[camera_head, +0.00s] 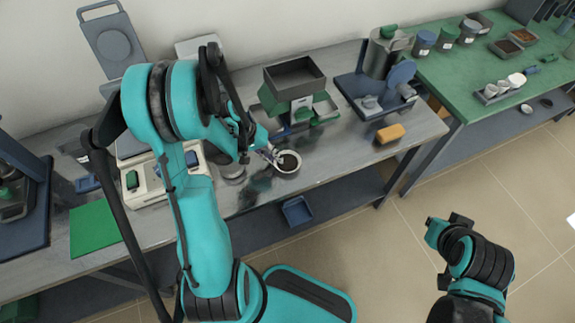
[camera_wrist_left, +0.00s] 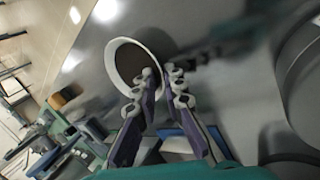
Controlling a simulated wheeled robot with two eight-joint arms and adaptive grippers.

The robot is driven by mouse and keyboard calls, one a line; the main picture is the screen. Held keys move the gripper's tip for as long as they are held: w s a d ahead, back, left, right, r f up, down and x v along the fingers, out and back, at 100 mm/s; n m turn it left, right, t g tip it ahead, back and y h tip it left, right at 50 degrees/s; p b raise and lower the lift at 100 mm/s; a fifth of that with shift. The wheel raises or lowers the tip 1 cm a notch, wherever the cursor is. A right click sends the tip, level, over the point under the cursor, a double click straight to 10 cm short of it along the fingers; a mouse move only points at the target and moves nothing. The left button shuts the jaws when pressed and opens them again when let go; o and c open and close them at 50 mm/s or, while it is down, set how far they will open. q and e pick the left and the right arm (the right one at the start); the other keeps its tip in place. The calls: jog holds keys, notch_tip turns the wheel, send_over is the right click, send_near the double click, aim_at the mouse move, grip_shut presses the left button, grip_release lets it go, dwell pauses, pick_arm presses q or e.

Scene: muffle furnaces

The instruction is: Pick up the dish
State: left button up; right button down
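The dish (camera_head: 288,161) is a round white-rimmed bowl with a dark inside, near the front edge of the grey bench in the head view. It also shows in the left wrist view (camera_wrist_left: 110,62). My left gripper (camera_head: 274,155) reaches it from the left. In the left wrist view its two fingertips (camera_wrist_left: 160,72) are close together on either side of the dish's rim, one inside and one outside, and look shut on it. Whether the dish is off the bench is hard to tell. My right arm is at the lower right; its fingers do not show.
A green-and-grey hopper device (camera_head: 294,85) stands just behind the dish. A yellow-orange block (camera_head: 390,133) lies to the right, before a blue-grey apparatus (camera_head: 375,88). A beige instrument (camera_head: 150,182) and green mat (camera_head: 94,228) are at left. A green table (camera_head: 462,80) adjoins at right.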

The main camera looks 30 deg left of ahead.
pick_arm(q)
jog(key=shift+r, duration=0.1)
grip_shut()
jog(key=shift+r+p, duration=0.35)
jog(key=shift+r, duration=0.25)
jog(key=r, duration=0.1)
jog(key=r+p, duration=0.1)
jog(key=d+r+p, duration=0.1)
jog(key=r, duration=0.1)
jog(key=shift+w, duration=0.4)
jog(key=w+d+r+p, duration=0.2)
jog(key=w+d+r, duration=0.3)
jog(key=w, duration=0.3)
jog(key=shift+d+r+p, duration=0.3)
jog(key=shift+d+r, duration=0.1)
jog(key=shift+d, duration=0.3)
